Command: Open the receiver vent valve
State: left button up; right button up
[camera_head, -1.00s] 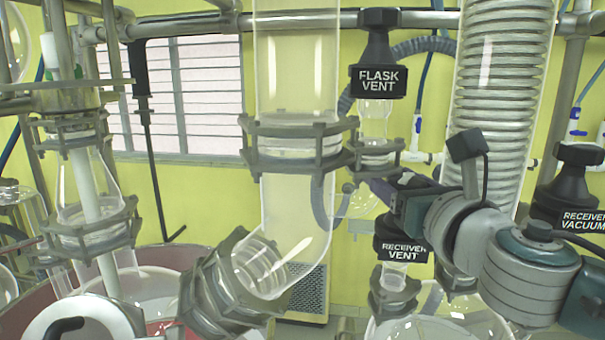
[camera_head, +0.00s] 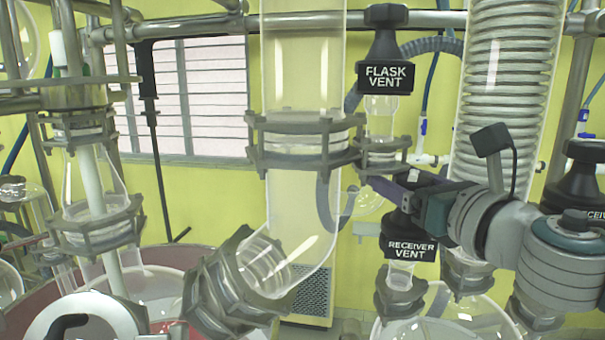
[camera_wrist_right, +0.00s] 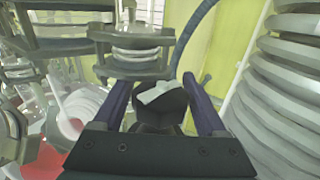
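The receiver vent valve (camera_head: 409,248) is a black cap with a white "RECEIVER VENT" label, upright on a glass neck right of centre in the head view. My right gripper (camera_head: 397,188) reaches in from the right at the top of this cap, and its purple finger hides part of the knob. In the right wrist view a black knob with a pale top (camera_wrist_right: 160,108) lies between the two spread fingers of the right gripper (camera_wrist_right: 160,92). Gaps show on both sides of the knob, so the gripper is open around it. My left gripper is not in view.
The flask vent (camera_head: 386,76) hangs above and left of the receiver vent. A clamped flange (camera_head: 380,158) is close above my right fingers. The coiled glass condenser (camera_head: 508,100) stands behind my right wrist. The receiver vacuum cap (camera_head: 575,180) is partly cut off at the right.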

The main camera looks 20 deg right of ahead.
aim_at(413, 184)
jog(key=s, duration=0.6)
jog(key=shift+s, duration=0.15)
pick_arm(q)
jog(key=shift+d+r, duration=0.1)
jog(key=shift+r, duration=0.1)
pick_arm(e)
jog(key=shift+s, duration=0.6)
